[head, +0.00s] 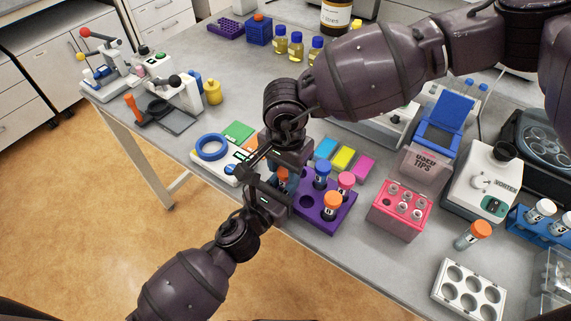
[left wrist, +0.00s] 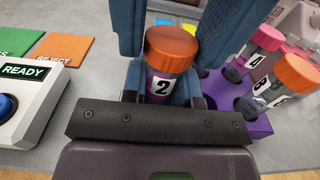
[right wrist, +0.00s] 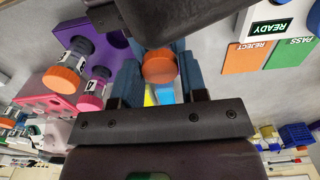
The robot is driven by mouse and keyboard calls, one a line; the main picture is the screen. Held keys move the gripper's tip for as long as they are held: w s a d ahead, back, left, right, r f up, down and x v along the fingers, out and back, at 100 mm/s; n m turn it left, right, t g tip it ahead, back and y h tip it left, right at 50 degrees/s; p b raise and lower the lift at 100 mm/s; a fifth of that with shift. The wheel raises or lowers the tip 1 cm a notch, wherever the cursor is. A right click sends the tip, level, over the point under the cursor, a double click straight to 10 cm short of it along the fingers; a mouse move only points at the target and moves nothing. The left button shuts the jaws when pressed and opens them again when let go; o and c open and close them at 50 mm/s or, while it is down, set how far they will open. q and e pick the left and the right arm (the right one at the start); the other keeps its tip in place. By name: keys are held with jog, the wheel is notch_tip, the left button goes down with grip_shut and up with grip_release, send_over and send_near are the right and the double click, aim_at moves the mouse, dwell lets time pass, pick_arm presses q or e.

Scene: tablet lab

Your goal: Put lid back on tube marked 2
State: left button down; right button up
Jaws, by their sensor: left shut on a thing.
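The tube marked 2 (left wrist: 162,86) stands between the jaws of my left gripper (left wrist: 163,94), which is shut on it. An orange lid (left wrist: 172,48) sits at the tube's top; it also shows in the right wrist view (right wrist: 159,66). My right gripper (right wrist: 160,90) points down from above. Its blue fingers stand on either side of the lid and look apart from it. In the head view my left gripper (head: 281,190) and right gripper (head: 284,168) meet at the left edge of the purple rack (head: 310,217). The tube's lower end is hidden.
The purple rack holds tubes with blue (head: 322,169), pink (head: 346,180) and orange (head: 333,199) lids close to my grippers. A READY device (head: 213,152) lies to the left, beside coloured mats. A pink tip box (head: 398,210) stands to the right.

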jog(key=c, duration=0.6)
jog(key=shift+m, duration=1)
jog(key=o, duration=1.1)
notch_tip(320, 180, up, 12)
pick_arm(q)
jog(key=c, duration=0.8)
grip_release()
jog(key=shift+s+a, duration=0.1)
